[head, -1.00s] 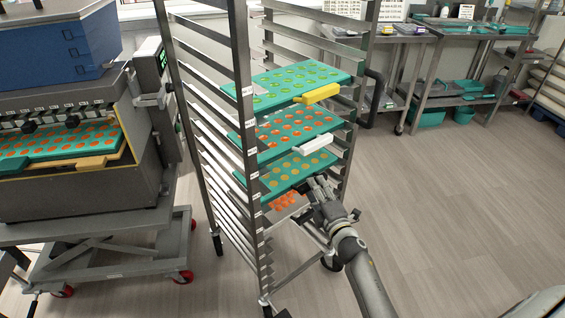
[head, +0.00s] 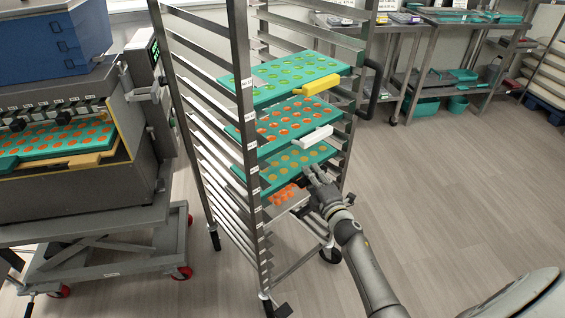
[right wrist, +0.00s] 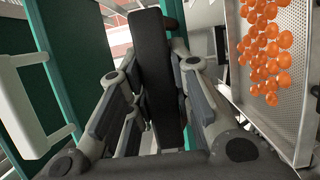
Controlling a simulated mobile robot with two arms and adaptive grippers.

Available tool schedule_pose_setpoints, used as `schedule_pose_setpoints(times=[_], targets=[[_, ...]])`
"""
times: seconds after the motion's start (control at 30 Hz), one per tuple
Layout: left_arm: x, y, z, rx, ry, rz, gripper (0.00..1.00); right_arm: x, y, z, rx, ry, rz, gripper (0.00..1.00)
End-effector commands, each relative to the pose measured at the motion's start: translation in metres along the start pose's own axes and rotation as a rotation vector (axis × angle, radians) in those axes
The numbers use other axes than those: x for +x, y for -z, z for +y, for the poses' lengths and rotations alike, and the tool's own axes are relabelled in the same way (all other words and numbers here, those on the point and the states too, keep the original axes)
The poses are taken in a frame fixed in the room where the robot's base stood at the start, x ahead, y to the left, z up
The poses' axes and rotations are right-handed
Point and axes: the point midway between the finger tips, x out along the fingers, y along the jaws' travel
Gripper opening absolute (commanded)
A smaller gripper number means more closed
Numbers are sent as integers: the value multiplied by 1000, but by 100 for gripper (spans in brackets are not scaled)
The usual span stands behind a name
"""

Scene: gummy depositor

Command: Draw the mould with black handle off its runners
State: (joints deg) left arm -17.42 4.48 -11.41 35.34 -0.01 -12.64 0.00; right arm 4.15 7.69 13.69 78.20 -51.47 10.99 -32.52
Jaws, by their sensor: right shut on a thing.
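The mould with the black handle is a teal tray with tan-orange gummies (head: 292,166). It lies on runners in the tall steel rack, third of the teal moulds from the top. My right gripper (head: 312,178) is at its front right edge. In the right wrist view, the black handle (right wrist: 154,65) stands between my right gripper's fingers (right wrist: 160,105), which are shut on it. In the head view the hand hides the handle. My left gripper is not in view.
Above it sit a mould with a white handle (head: 282,120) and one with a yellow handle (head: 290,72). A perforated metal tray of orange gummies (head: 290,204) lies just below. The depositor (head: 60,180) stands left. Floor right of the rack is clear.

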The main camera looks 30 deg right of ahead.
Motion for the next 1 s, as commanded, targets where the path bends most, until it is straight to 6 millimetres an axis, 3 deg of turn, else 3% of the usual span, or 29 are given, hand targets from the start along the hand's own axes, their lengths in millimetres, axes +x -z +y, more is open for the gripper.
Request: schedule_pose_setpoints(times=[0.37,1.0], targets=[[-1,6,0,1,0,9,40,-1,-1,2,1,-3,0,0],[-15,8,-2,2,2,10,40,-54,-20,2,0,0,-1,0]])
